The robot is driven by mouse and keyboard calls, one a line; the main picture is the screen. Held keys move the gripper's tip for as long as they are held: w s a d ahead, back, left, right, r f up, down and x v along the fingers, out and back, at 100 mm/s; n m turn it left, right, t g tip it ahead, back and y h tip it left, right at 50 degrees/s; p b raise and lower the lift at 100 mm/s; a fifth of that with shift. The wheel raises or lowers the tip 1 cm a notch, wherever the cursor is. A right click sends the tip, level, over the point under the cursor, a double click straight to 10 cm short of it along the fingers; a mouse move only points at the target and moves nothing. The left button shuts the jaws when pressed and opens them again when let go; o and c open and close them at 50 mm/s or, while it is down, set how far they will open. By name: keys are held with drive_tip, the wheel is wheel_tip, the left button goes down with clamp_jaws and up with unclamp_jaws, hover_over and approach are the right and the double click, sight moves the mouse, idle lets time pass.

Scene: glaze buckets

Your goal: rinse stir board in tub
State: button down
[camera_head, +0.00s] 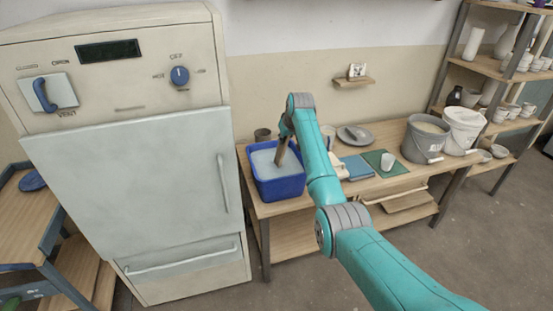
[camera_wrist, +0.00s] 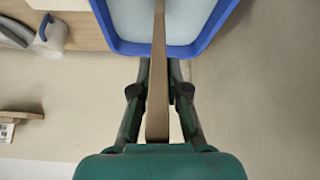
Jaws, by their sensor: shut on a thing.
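The blue tub (camera_head: 279,190) stands at the left end of the wooden table and holds pale, cloudy water. My gripper (camera_head: 286,128) is above the tub and shut on the stir board (camera_head: 281,152), a brown wooden strip pointing down. In the head view the board's lower end is over or in the water; I cannot tell how deep. In the wrist view my gripper (camera_wrist: 158,88) has its fingers on either side of the stir board (camera_wrist: 158,60), which reaches across the rim of the blue tub (camera_wrist: 118,38) in that picture.
A grey bucket (camera_head: 424,144) and a white bucket (camera_head: 462,128) stand at the table's right. A green mat (camera_head: 397,170) with a white cup (camera_head: 387,161), a blue item (camera_head: 357,166) and a grey plate (camera_head: 362,140) lie between. A large kiln-like cabinet (camera_head: 130,180) stands close at left.

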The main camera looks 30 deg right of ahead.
drive_tip(key=shift+w+d+r+v, duration=0.15)
drive_tip(key=shift+w+v, duration=0.1)
drive_tip(key=shift+v, duration=1.65)
drive_tip(key=shift+w+r+v, duration=0.15)
drive_tip(key=shift+w+v, duration=0.05)
drive_tip(key=shift+v, duration=1.65)
drive_tip(key=shift+w+d+r+v, duration=0.15)
drive_tip(key=shift+w+v, duration=0.1)
drive_tip(key=shift+v, duration=1.65)
drive_tip(key=shift+a+r, duration=0.1)
drive_tip(key=shift+r, duration=2.35)
